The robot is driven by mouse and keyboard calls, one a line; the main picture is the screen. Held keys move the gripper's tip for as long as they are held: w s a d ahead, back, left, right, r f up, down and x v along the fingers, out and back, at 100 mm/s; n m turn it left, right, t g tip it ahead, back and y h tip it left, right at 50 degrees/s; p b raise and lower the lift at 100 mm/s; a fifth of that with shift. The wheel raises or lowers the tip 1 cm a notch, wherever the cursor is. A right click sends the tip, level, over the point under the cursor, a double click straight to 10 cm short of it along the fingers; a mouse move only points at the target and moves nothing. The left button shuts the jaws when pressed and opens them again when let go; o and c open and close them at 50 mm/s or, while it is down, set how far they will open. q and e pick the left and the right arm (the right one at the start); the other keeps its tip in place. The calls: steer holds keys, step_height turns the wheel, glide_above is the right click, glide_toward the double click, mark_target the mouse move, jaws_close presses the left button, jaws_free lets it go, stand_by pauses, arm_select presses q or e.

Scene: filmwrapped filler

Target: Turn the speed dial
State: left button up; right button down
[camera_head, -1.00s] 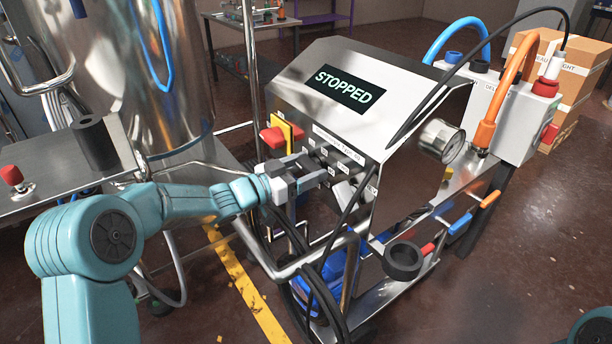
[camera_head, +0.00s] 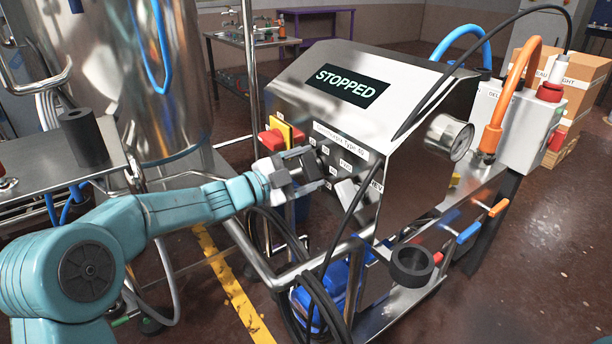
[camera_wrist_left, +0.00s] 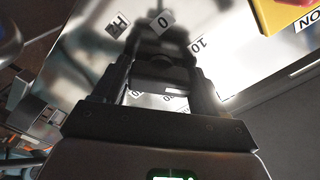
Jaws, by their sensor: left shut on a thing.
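The speed dial is a dark knob (camera_wrist_left: 162,62) on the steel front panel, mostly hidden by my fingers. Labels "0", "10" and "Hz" surround it in the left wrist view. My left gripper (camera_head: 318,170) reaches the panel from the left and is shut on the dial, with one finger on each side of it in the left wrist view (camera_wrist_left: 160,85). The display (camera_head: 346,87) above reads "STOPPED". My right gripper is not in view.
A red switch on a yellow plate (camera_head: 280,134) sits just left of my gripper. A black cable (camera_head: 345,240) hangs in front of the panel close to it.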

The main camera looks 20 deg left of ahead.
arm_select(q)
steer(key=shift+f+m+b, duration=0.1)
steer(key=shift+m+b, duration=0.35)
steer(key=shift+m, duration=0.45)
steer(key=o, duration=1)
steer(key=shift+c, duration=0.2)
steer(key=p+v, duration=0.2)
steer(key=v, duration=1.4)
steer(key=shift+s+a, duration=0.15)
steer(key=shift+s, duration=0.05)
